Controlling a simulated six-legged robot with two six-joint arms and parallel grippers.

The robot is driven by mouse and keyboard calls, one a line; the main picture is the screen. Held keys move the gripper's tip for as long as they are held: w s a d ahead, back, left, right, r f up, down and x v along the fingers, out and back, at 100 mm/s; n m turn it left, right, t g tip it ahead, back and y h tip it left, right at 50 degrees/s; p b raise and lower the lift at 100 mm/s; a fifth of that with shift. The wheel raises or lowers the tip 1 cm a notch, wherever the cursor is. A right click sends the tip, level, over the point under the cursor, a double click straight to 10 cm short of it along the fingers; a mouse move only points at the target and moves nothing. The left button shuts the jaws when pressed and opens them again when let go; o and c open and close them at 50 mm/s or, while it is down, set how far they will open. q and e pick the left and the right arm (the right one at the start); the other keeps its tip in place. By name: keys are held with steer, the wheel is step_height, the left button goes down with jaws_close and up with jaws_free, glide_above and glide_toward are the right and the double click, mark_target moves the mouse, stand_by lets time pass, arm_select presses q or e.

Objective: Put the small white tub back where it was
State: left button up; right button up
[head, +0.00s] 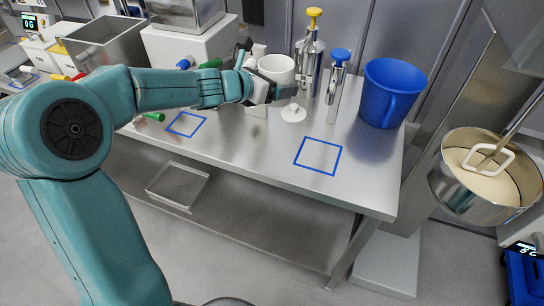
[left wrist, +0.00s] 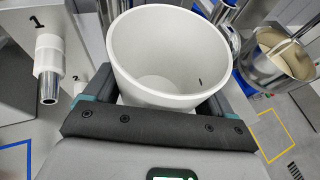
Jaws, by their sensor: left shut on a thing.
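The small white tub (head: 277,67) is held up above the back part of the steel table (head: 245,140). My left gripper (head: 268,90) is shut on the tub. In the left wrist view the tub (left wrist: 160,86) stands between the fingers with its round open mouth facing the camera, and its inside looks empty. Two blue outlined squares are marked on the table, a left one (head: 170,129) and a right one (head: 296,160); both look bare. My right gripper is not in view.
A yellow-topped dispenser (head: 309,60), a blue-topped dispenser (head: 336,75) and a blue jug (head: 388,95) stand to the tub's right. A white disc with a stem (head: 293,113) is below it. A white nozzle marked 1 (left wrist: 48,60) is close left in the wrist view.

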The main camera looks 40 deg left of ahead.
arm_select(q)
steer(key=f+b, duration=0.3)
steer(key=shift+s+f, duration=0.35)
steer(key=shift+f, duration=0.05)
steer(key=f+b, duration=0.1)
steer(key=f, duration=0.2)
steer(key=f+b, duration=0.1)
steer(key=f, duration=0.3)
steer(key=f+b, duration=0.2)
steer(key=f, duration=0.2)
steer(key=shift+w+a, duration=0.1)
steer(key=shift+w, duration=0.15)
step_height(320, 180, down, 4)
steer(key=shift+f+b, duration=0.2)
steer(key=shift+b, duration=0.1)
steer(key=shift+f, duration=0.1)
